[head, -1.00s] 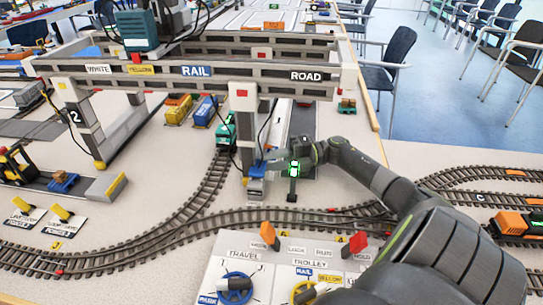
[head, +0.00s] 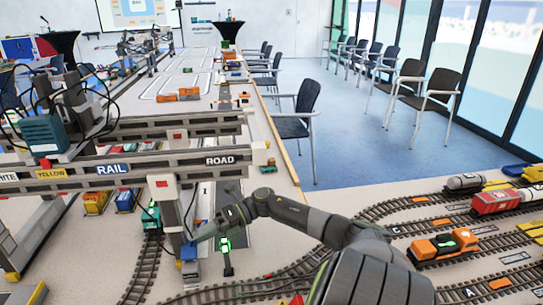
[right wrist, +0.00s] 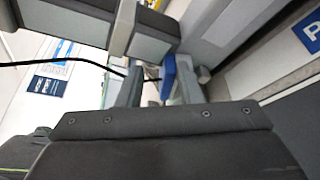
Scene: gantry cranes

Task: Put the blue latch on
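The small blue latch (head: 188,251) sits low on the near right leg (head: 170,215) of the gantry crane in the head view. My right gripper (head: 203,234) is at that leg, right beside the latch, with its fingers partly hard to make out. In the right wrist view the blue latch (right wrist: 168,78) stands between the two fingers of my right gripper (right wrist: 160,88). It is close to the right finger, and a gap shows between it and the left finger. My left gripper is not in view.
A signal post with a green light (head: 225,246) stands just right of the leg, close to my right gripper. Railway track (head: 147,268) curves past the crane. An orange locomotive (head: 443,246) stands on track at the right. The crane beam (head: 110,168) spans above.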

